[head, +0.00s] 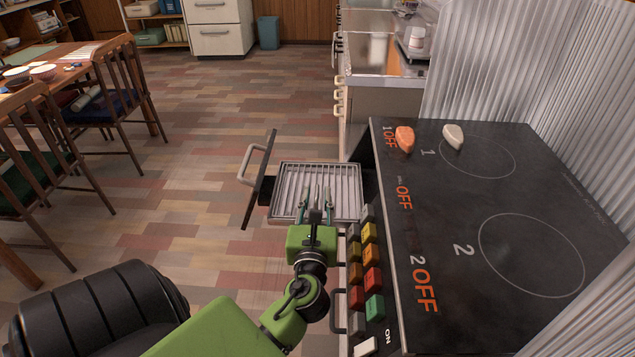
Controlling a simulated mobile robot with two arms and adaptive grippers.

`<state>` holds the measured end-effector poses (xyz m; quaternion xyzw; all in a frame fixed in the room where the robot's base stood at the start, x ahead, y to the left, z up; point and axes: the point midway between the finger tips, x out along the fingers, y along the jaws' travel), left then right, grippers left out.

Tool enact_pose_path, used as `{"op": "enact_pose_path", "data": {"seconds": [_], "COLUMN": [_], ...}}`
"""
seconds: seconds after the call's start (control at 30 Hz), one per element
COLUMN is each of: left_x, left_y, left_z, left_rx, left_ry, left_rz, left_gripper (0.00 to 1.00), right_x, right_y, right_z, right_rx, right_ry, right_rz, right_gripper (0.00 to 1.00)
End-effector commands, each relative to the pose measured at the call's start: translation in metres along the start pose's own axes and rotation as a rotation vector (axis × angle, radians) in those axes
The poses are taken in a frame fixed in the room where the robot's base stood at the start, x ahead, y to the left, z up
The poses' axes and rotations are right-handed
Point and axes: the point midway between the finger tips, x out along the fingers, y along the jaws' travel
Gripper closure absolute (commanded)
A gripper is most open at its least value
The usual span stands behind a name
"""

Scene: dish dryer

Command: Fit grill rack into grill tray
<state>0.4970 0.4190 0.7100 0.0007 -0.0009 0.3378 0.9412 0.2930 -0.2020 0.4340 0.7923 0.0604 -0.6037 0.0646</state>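The grill rack (345,180), a square of pale parallel metal bars, lies level with the tray opening. The grill tray's pale rim (284,219) shows around it, left of the cooktop. From above I cannot tell whether the rack is fully seated or resting on the rim. My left gripper (316,191) points away from me over the near middle part of the rack, with its fingers apart. The fingers cover some bars, and contact with the rack is unclear. My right gripper is not in view.
The open drawer front with its handle (247,165) stands left of the tray. The black cooktop (450,210) and coloured buttons (372,279) lie right of my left gripper. Wooden chairs (120,95) and a table are at far left. The floor between is clear.

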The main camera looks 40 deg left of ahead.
Motion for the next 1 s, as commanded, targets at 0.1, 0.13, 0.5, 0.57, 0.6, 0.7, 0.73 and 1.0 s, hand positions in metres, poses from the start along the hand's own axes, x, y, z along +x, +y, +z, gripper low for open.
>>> {"op": "enact_pose_path", "data": {"seconds": [0.1,0.13,0.5,0.57,0.6,0.7,0.73,1.0], "left_x": [-0.029,-0.035,-0.084,-0.086,-0.086,-0.086,-0.086,-0.086], "left_y": [0.000,0.000,0.000,0.000,0.000,0.000,0.000,0.000], "left_z": [-0.002,-0.002,0.000,0.000,0.000,0.001,0.000,0.000], "left_rx": [-0.001,0.000,-0.001,-0.001,-0.001,-0.001,-0.001,0.000], "left_ry": [0.005,0.004,0.000,0.000,-0.001,-0.001,-0.001,-0.001], "left_rz": [-0.001,-0.001,0.000,0.000,0.000,0.000,0.000,0.000], "left_gripper": [0.76,0.76,0.76,0.76,0.76,0.76,0.76,0.76], "right_x": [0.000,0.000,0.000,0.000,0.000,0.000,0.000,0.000], "right_y": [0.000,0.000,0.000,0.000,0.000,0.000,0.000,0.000], "right_z": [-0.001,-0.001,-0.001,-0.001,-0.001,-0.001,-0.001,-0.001], "right_rx": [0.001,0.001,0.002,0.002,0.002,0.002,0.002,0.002], "right_ry": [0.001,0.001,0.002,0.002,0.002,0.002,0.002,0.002], "right_rz": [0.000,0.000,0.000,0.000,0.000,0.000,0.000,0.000], "right_gripper": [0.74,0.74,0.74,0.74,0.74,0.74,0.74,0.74]}}
